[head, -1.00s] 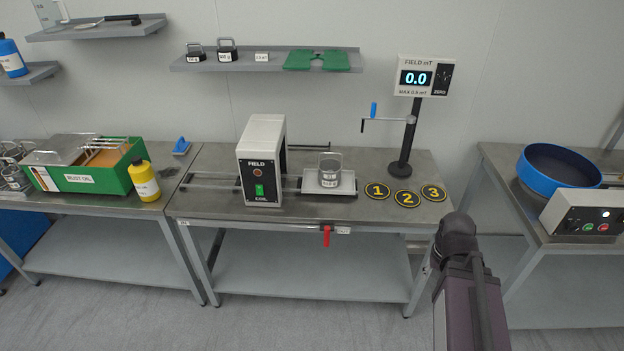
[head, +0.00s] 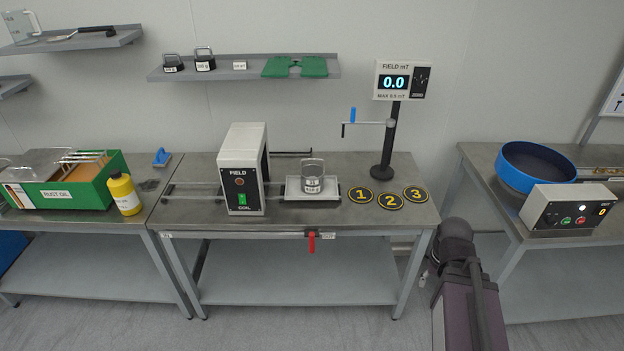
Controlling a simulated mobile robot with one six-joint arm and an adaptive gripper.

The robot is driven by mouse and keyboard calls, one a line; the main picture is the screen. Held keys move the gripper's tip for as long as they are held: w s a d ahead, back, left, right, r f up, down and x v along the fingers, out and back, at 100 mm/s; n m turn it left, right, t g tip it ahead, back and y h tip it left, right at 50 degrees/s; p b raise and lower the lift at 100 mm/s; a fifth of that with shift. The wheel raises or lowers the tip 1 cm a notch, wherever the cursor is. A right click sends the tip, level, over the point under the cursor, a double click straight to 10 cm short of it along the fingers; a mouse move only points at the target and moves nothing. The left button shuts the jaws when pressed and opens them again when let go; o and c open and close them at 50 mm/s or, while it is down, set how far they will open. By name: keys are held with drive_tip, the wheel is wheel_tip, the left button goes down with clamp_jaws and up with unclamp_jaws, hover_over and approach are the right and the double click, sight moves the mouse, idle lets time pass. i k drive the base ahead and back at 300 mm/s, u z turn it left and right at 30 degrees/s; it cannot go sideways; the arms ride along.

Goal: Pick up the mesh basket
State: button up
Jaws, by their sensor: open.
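A grey mesh-like piece with wire rails (head: 40,164) rests on top of the green box labelled RUST OIL (head: 105,186) at the left of the head view. It looks like the mesh basket, but I cannot tell for sure. Its left end is cut off by the picture's edge. Part of my arm shows at the lower right, far from the green box. My gripper is outside the picture.
A yellow bottle (head: 124,193) stands right of the green box. The middle bench holds the field coil (head: 243,170), a metal cup (head: 312,180) on a white tray (head: 329,193) and numbered discs (head: 389,201). A blue round bowl (head: 537,168) stands on the right bench.

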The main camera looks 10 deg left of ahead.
sight(312, 176)
drive_tip(key=z, duration=0.05)
drive_tip(key=i, duration=0.9)
drive_tip(key=u, duration=0.1)
